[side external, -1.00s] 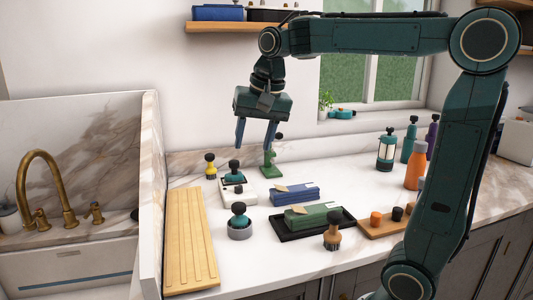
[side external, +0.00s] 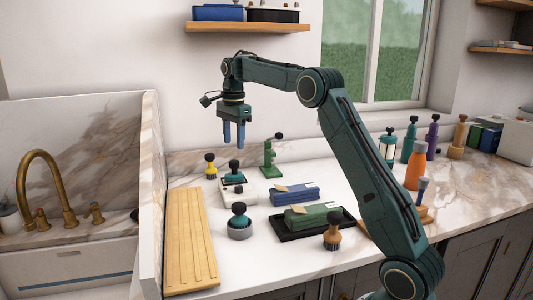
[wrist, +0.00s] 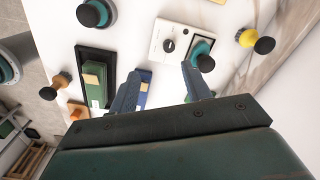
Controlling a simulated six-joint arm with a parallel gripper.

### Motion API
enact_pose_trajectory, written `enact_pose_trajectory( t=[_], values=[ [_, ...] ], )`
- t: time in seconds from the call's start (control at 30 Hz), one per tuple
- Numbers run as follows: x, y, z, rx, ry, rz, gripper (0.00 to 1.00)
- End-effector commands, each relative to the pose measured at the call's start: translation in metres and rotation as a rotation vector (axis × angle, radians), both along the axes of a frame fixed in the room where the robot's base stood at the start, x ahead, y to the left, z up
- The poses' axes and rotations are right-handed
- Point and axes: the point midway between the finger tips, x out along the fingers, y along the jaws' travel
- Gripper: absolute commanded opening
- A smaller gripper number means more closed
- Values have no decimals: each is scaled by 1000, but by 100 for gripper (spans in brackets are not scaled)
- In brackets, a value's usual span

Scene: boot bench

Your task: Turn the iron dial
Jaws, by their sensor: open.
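The dial is a small dark round knob (wrist: 168,45) on the face of a white box (wrist: 160,28) in the wrist view. The white box also shows in the side view (side external: 249,197), on the counter behind the grey round pot. A teal piece with a black ball knob (side external: 234,177) sits at the back of the box; the wrist view shows it too (wrist: 201,46). My gripper (side external: 234,146) hangs pointing down above the box, open and empty, with clear space below its blue fingers. In the wrist view its fingertips (wrist: 160,69) are apart, not touching the dial.
A yellow-bodied knobbed piece (side external: 210,170) and a green stand (side external: 269,157) flank the box at the back. A blue box (side external: 294,195), a green box on a black tray (side external: 283,237) and a grey pot (side external: 240,231) stand nearby. A wooden board (side external: 190,240) lies left.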

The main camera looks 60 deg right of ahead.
Motion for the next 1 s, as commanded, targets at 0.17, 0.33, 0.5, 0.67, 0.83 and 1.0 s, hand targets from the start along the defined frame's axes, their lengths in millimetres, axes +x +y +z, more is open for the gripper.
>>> enact_pose_trajectory(
  t=[0.17,0.33,0.5,0.67,0.83,1.0],
  values=[
    [11,-25,-23,17,28,-138,48],
    [15,-35,-32,24,39,-201,48],
    [15,-37,-34,25,42,-210,48],
    [15,-36,-35,25,42,-209,48],
    [15,-36,-43,26,43,-208,48],
    [15,-36,-57,26,44,-207,48]
  ],
)
